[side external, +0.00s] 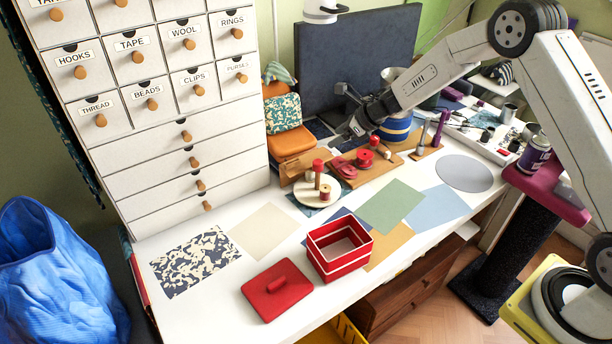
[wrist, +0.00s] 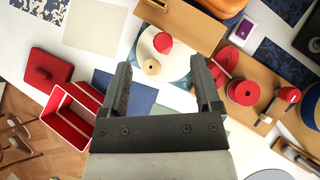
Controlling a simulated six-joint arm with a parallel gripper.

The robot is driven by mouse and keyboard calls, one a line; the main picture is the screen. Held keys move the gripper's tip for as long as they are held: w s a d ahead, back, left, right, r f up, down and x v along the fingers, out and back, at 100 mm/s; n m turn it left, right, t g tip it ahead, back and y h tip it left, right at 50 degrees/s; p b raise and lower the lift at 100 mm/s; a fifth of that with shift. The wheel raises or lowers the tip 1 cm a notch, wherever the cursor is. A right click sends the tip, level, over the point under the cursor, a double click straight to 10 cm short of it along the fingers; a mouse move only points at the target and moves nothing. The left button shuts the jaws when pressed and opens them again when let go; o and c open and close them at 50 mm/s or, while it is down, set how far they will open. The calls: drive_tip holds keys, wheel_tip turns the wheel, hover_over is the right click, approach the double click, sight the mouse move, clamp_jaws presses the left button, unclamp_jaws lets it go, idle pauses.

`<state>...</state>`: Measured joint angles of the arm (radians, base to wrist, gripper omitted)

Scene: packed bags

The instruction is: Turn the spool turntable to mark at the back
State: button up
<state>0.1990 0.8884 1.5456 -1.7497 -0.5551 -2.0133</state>
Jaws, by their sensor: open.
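In the wrist view a red top (wrist: 163,42) and a pale tan spool top (wrist: 151,67) show on the disc. I cannot make out a mark. My gripper (side external: 352,127) is open and empty, above and behind the turntable in the side view; its fingers (wrist: 160,66) frame the disc in the wrist view.
A wooden board with red spools (side external: 362,160) stands right of the turntable, and a cardboard box (wrist: 184,18) lies close beside it. An open red box (side external: 340,252) and its red lid (side external: 277,290) are nearer the front. Flat sheets cover much of the table.

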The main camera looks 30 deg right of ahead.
drive_tip(key=shift+w+d+n+t+y, duration=0.2)
drive_tip(key=shift+d+n+y, duration=0.5)
drive_tip(key=shift+y, duration=1)
drive_tip(key=shift+w+d+n+t+y, duration=0.1)
drive_tip(key=shift+d+n+t+y, duration=0.25)
drive_tip(key=shift+n+y, duration=0.95)
drive_tip(key=shift+w+d+n+t+y, duration=0.15)
drive_tip(key=shift+d+n+y, duration=0.4)
drive_tip(key=shift+y, duration=1.55)
drive_tip(key=shift+d, duration=0.15)
drive_tip(key=f+g+h, duration=0.1)
drive_tip(key=h, duration=0.1)
drive_tip(key=a+f+g+h, duration=0.1)
drive_tip(key=f+h, duration=0.1)
drive_tip(key=h, duration=0.1)
drive_tip(key=a+f+m+g+h, duration=0.1)
drive_tip(key=f+h, duration=0.1)
drive_tip(key=shift+w+g+h, duration=0.3)
drive_tip(key=shift+w+h, duration=0.05)
drive_tip(key=shift+h, duration=0.05)
